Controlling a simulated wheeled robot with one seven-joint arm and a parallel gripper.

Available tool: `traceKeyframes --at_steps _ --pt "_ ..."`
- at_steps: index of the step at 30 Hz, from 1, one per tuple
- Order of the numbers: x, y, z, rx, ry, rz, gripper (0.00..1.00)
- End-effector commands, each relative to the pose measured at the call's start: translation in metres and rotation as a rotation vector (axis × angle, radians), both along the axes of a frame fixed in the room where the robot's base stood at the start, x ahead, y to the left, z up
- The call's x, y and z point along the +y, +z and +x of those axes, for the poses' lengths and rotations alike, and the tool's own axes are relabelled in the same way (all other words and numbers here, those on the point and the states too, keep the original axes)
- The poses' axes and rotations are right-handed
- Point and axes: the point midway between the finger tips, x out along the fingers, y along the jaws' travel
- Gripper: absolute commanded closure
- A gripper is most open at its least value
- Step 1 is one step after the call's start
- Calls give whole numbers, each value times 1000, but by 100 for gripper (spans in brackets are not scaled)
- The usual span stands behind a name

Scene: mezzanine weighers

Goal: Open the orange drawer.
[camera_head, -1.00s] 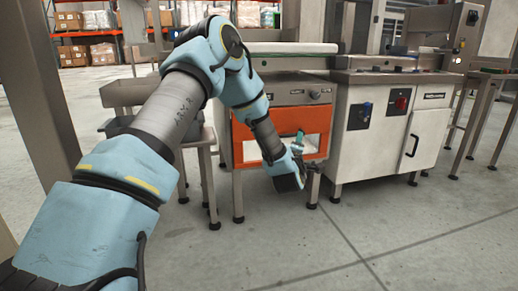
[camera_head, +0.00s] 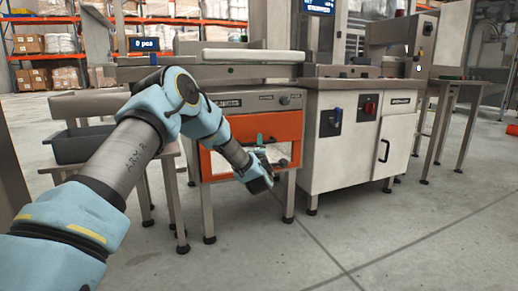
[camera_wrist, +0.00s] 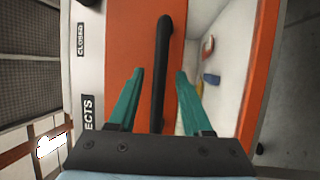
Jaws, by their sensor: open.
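The orange drawer (camera_head: 284,126) is in the cabinet under the white-topped weigher, and its front looks flush with the frame. Its front also fills the middle of the wrist view (camera_wrist: 130,30). A black bar handle (camera_wrist: 164,45) crosses the orange front there. A pale window in the front (camera_wrist: 222,60) shows small red, yellow and blue pieces inside. My gripper (camera_wrist: 159,73) is open, with its teal fingers on either side of the handle; I cannot tell whether either touches it. In the head view my gripper (camera_head: 258,143) is at the drawer front, with the handle hidden.
A white cabinet (camera_head: 340,150) with knobs and a black door handle stands to the right. A grey side table with a dark tray (camera_head: 85,147) stands at the left, behind my arm. The floor in front (camera_head: 400,230) is clear.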

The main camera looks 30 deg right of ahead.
Motion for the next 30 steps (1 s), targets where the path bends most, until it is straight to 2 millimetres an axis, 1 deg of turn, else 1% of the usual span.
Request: traceKeyframes --at_steps 4,13,26,30 --pt "-4 1 8 0 0 0 50" --pt "-5 2 9 0 0 0 52" --pt "-5 2 9 1 0 0 100" --pt "-5 2 9 1 0 0 100"
